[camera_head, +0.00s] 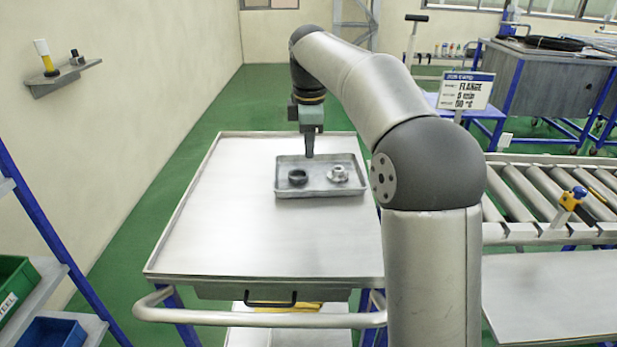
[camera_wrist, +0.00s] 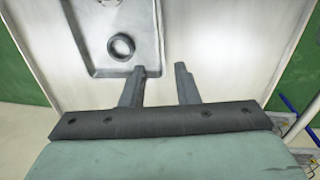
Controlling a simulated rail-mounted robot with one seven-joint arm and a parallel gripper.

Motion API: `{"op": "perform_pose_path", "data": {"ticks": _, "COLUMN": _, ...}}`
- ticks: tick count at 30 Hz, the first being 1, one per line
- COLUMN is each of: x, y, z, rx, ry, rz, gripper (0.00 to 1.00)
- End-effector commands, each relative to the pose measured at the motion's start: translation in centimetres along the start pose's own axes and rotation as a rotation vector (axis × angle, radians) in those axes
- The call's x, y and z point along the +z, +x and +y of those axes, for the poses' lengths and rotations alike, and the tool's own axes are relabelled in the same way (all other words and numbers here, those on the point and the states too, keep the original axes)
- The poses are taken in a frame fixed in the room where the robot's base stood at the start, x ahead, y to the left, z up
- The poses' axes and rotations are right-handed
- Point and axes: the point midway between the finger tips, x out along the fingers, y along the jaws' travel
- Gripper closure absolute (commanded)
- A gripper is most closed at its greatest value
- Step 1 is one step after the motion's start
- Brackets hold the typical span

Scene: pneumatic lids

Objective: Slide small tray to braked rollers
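The small grey metal tray (camera_head: 320,192) lies on the far right part of the steel cart top. In it are a dark ring (camera_head: 298,177) at left and a pale flanged part (camera_head: 338,174) at right. My gripper (camera_head: 310,154) points down at the tray's far edge. In the wrist view my gripper (camera_wrist: 161,70) is open, its two fingers apart with nothing held between them. One finger overlaps the tray corner (camera_wrist: 152,68); whether it touches is unclear. The dark ring (camera_wrist: 121,47) shows there too. The roller conveyor (camera_head: 545,190) stands at right of the cart.
The steel cart top (camera_head: 230,215) has a raised rim and is clear left and front of the tray. A yellow and blue device (camera_head: 572,198) sits on the conveyor's near rail. My arm hides the cart's right side.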

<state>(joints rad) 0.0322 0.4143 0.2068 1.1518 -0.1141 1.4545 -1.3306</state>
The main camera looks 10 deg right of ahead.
Motion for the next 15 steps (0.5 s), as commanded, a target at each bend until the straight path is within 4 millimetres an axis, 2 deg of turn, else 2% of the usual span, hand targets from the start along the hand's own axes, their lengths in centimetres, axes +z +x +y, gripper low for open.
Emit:
{"op": "perform_pose_path", "data": {"ticks": 3, "x": 0.0, "y": 2.6, "z": -0.1, "rx": -0.003, "ry": 0.001, "rz": -0.001, "gripper": 0.72}}
{"op": "perform_pose_path", "data": {"ticks": 15, "x": 0.0, "y": 10.3, "z": -0.1, "rx": -0.002, "ry": 0.0, "rz": 0.0, "gripper": 0.72}}
